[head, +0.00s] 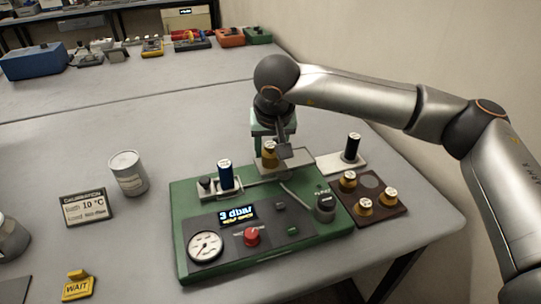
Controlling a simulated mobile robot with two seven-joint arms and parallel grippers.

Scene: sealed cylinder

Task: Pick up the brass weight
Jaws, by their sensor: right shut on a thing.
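Several brass weights are in the head view. More brass weights, one at the back (348,181), one in front (364,206) and one at the right (390,196), stand on the brown tray (382,214), which has an empty round recess. My left gripper is not in view.
A grey can (128,173), a calibration card (86,208) and a yellow WAIT sign (77,286) are at left.

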